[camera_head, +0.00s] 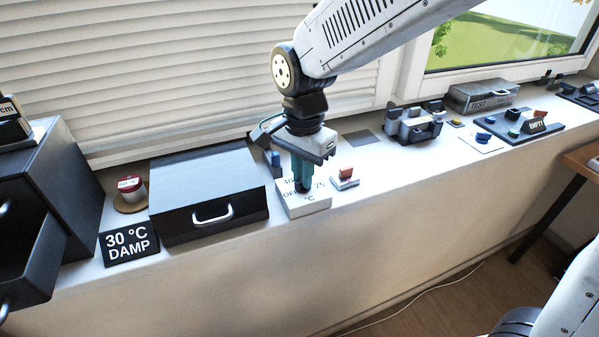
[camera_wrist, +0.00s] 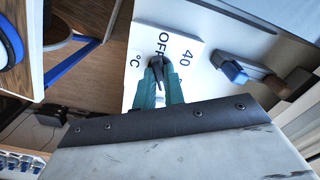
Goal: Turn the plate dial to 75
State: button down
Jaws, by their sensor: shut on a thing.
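The plate dial is a white block (camera_head: 315,207) on the sill, with 40, OFF, 75 and °C printed on top. My gripper (camera_head: 302,187) points down over it, its teal fingers shut on the dial's knob. In the wrist view the white top (camera_wrist: 195,38) shows OFF and 40 beside my gripper (camera_wrist: 161,78). The small black knob (camera_wrist: 160,68) sits between the fingertips, its visible end near OFF. Its exact pointing is hard to tell. The 75 is hidden in the wrist view; in the head view it shows right of the fingers.
A black drawer box (camera_head: 208,192) and a "30 °C DAMP" sign (camera_head: 129,243) stand left of the dial. A red-topped block (camera_head: 345,177) stands close right and a blue piece (camera_head: 276,163) close behind. The sill's front edge drops off just before the dial.

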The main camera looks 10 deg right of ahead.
jog(key=m, duration=0.3)
jog(key=shift+s+f+m, duration=0.1)
jog(key=shift+s+m, duration=0.1)
jog(key=shift+m, duration=1.9)
jog(key=c, duration=1.5)
grip_release()
jog(key=shift+d, duration=0.1)
jog(key=shift+w, duration=0.1)
